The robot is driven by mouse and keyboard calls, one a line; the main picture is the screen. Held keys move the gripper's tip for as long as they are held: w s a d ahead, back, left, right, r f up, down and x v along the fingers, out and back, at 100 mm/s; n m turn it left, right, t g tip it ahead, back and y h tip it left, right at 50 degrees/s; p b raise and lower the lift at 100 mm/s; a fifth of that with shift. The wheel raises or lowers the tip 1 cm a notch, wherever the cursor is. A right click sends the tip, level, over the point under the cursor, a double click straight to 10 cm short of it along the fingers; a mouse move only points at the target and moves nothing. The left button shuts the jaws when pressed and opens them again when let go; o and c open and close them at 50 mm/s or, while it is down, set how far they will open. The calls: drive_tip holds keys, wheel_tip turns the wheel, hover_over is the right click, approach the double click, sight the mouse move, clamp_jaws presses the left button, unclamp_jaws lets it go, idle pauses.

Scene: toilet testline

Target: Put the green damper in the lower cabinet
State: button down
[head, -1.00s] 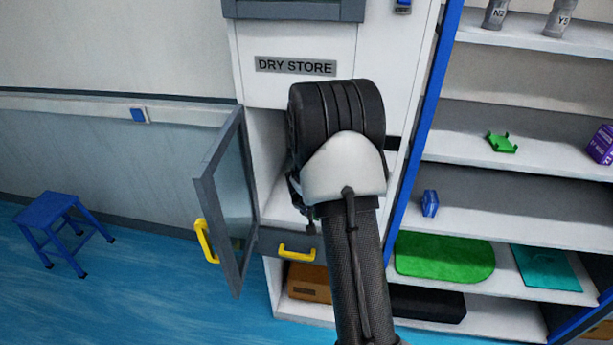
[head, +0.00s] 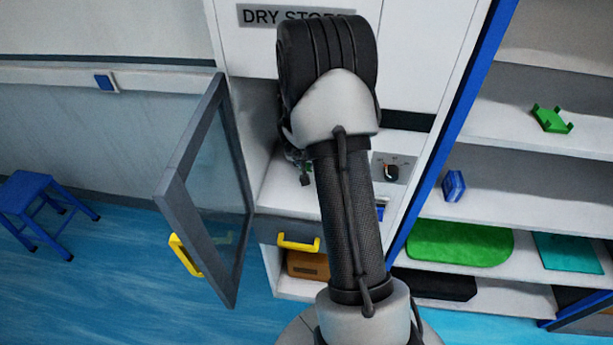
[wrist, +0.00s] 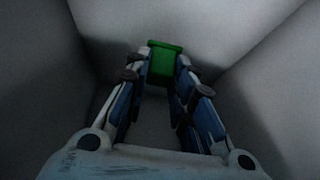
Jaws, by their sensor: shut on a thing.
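The green damper (wrist: 165,62) is between the fingertips of my gripper (wrist: 165,66) in the wrist view. My gripper is shut on it, inside a pale, shadowed compartment. In the head view, my arm hides most of the gripper and damper; only a small green bit shows beside the arm. The lower cabinet (head: 283,192) is under the DRY STORE label. Its grey-framed glass door (head: 188,192) stands open to the left, and my arm reaches into the opening. Whether the damper touches the cabinet floor, I cannot tell.
The open door with its yellow handle (head: 185,255) stands out left of the opening. A drawer (head: 298,240) lies below. At right, shelves hold a green bracket (head: 551,119), a blue block (head: 454,186) and a green mat (head: 460,244). A blue stool (head: 30,190) stands left.

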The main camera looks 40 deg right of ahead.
drive_tip(key=shift+f+b, duration=1.95)
drive_tip(key=shift+f, duration=0.6)
drive_tip(key=shift+f, duration=0.15)
drive_tip(key=c, duration=1.4)
unclamp_jaws()
drive_tip(key=shift+o, duration=0.2)
drive_tip(key=shift+r, duration=0.45)
drive_tip(key=p+v, duration=0.6)
drive_tip(key=v, duration=0.5)
drive_tip(key=shift+a+r, duration=0.2)
